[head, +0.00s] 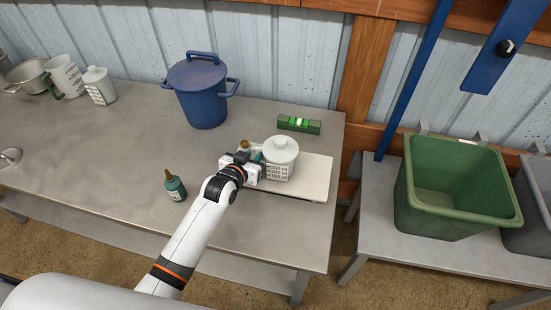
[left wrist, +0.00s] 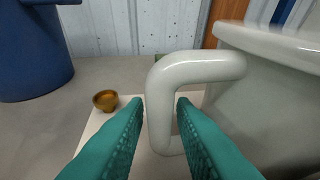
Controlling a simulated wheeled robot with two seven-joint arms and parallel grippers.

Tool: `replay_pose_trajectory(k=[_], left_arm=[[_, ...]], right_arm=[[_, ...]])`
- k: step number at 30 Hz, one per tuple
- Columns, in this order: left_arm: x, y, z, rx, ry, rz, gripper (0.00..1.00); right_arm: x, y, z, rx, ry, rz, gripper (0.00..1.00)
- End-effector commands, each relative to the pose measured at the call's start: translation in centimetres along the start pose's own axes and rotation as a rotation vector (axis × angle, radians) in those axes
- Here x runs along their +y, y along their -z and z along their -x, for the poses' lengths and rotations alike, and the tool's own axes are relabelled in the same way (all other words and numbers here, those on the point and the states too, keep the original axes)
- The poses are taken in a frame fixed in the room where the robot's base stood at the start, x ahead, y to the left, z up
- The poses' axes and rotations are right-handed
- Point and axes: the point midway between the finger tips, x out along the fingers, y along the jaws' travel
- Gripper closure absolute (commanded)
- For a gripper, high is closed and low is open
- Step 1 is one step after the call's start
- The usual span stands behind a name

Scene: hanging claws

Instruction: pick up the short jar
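A white lidded jar (head: 279,162) with dark measuring marks stands upright on a pale board (head: 313,180) on the metal table. Its handle (left wrist: 160,110) fills the middle of the left wrist view, with the jar body (left wrist: 235,95) to the right. My left gripper (head: 258,160) is at the jar's left side; its teal fingers (left wrist: 161,115) are open on either side of the handle. A narrow gap seems to show beside the handle; firm contact cannot be seen. A second white lidded jar (head: 99,86) stands at the far left. My right gripper is out of view.
A small brown cup (left wrist: 106,100) sits close to the gripper. A blue pot (head: 203,95) and a green level (head: 299,124) stand behind. A green bin (head: 450,190) stands on the right bench. The table's left middle is clear.

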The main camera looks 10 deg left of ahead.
Motion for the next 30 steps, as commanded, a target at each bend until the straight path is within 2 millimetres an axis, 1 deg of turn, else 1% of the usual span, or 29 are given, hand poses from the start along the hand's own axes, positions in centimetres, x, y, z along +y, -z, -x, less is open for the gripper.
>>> replay_pose_trajectory(k=[1, 4, 12, 16, 17, 30], left_arm=[[0.0, -0.1, -0.8, 0.0, 0.0, 0.0, 0.77], [0.0, 0.0, -1.6, 0.0, 0.0, 0.0, 0.77], [0.0, 0.0, -1.9, 0.0, 0.0, 0.0, 0.77], [0.0, 0.0, -1.9, 0.0, 0.0, 0.0, 0.98], [0.0, 0.0, -1.9, 0.0, 0.0, 0.0, 1.0], [0.0, -0.2, -1.8, -0.002, 0.0, 0.0, 1.0]], right_arm=[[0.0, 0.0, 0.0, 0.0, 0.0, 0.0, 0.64], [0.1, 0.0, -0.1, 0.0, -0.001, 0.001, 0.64], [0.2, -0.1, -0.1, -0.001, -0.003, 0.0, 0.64], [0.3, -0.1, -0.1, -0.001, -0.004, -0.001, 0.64], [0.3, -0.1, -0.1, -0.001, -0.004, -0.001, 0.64], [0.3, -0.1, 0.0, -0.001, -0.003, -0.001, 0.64]])
